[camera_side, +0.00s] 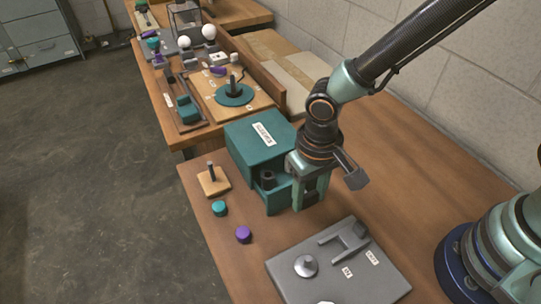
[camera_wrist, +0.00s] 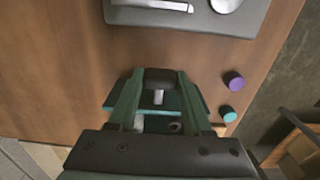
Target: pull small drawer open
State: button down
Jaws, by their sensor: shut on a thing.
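The teal box (camera_side: 250,140) with a white label on top stands on the near table. Its small drawer (camera_side: 279,200) sticks out of the front, partly open, with a dark round part (camera_side: 268,179) inside. My gripper (camera_side: 305,203) is at the drawer's front, pointing down. In the wrist view, my gripper's fingers (camera_wrist: 159,78) close around the dark drawer handle (camera_wrist: 160,76), which has a pale stem (camera_wrist: 158,97). The teal drawer front (camera_wrist: 195,98) shows behind the fingers. The fingers and arm hide part of the drawer and box.
A grey plate (camera_side: 340,275) with a metal knob lies in front. A purple cap (camera_side: 243,235), a teal cap (camera_side: 219,208) and a wooden block with a peg (camera_side: 213,181) stand left of the drawer. Bare table lies between drawer and plate.

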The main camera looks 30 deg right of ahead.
jog(key=s, duration=0.4)
jog(key=shift+s, duration=0.15)
jog(key=shift+c, duration=1.6)
grip_release()
notch_tip(320, 180, up, 12)
jog(key=shift+r, duration=0.1)
jog(key=w+d+r+t, duration=0.2)
jog(key=d+r, duration=0.2)
jog(key=d, duration=0.7)
jog(key=w+d+r+t, duration=0.3)
jog(key=d+r, duration=0.1)
jog(key=d, duration=0.7)
jog(key=shift+w+t, duration=0.3)
